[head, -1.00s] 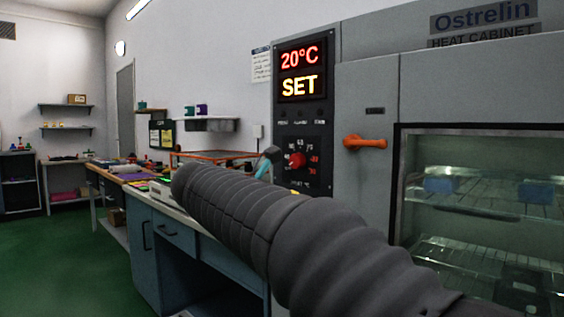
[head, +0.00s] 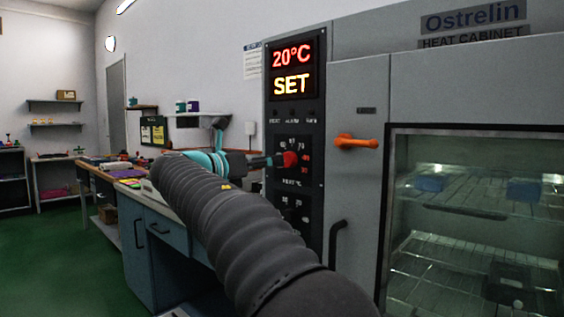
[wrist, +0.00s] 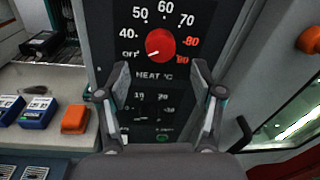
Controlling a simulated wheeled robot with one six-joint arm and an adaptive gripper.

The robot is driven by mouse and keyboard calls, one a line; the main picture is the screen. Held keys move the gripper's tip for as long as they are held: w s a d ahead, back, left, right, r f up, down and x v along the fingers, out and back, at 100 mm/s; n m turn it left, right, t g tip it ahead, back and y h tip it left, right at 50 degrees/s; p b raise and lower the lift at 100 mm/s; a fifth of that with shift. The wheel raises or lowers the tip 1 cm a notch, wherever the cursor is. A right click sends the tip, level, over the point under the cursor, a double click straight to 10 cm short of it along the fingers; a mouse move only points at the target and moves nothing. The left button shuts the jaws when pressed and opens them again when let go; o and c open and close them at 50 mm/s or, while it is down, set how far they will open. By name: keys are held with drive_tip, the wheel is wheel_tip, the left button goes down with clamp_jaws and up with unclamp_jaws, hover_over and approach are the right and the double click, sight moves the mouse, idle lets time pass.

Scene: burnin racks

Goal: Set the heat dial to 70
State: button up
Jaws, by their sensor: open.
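The red heat dial (wrist: 159,44) is on the black control panel (head: 317,130). Its white pointer line points lower left, by OFF. The printed scale runs clockwise from OFF through 40, 50, 60 and 70 to higher red numbers. My gripper (wrist: 160,72) is open, its two fingers spread just below the dial in the wrist view, with nothing between them. In the head view the red dial (head: 290,159) shows right at the gripper's tip; whether they touch I cannot tell. The display (head: 292,70) reads 20°C above SET.
A lower dial (wrist: 150,108) shows between my fingers, partly dark. The cabinet door's orange handle (head: 356,142) sticks out right of the panel. A bench with blue boxes (wrist: 38,112) and an orange item (wrist: 75,118) stands to the left.

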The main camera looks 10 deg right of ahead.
sight(285, 160)
drive_tip(key=shift+x, duration=2.8)
drive_tip(key=c, duration=1.1)
